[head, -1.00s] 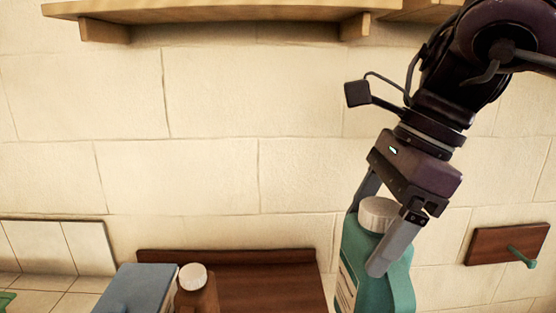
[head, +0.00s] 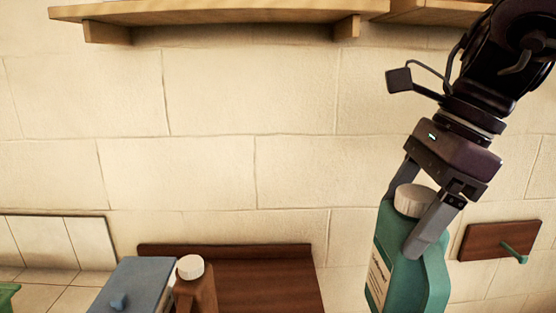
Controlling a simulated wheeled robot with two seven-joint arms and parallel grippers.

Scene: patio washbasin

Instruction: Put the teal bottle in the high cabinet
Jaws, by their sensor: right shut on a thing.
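The teal bottle (head: 434,278) has a whitish cap and a pale label, and it is at the lower right in the head view. My right gripper (head: 416,215) is shut on its upper part, with one finger on each side below the cap. The bottle hangs nearly upright in front of the wall, and its bottom is cut off by the frame edge. A wooden cabinet or shelf underside (head: 437,12) shows at the top right; its inside is out of view. My left gripper is not in view.
A long wooden shelf (head: 220,11) with brackets runs along the top. Below stand a brown bottle with a white cap (head: 190,267), a blue box (head: 133,283) and a dark wooden board (head: 260,280). A wooden plate with a green peg (head: 485,240) is on the wall at right. The middle wall is clear.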

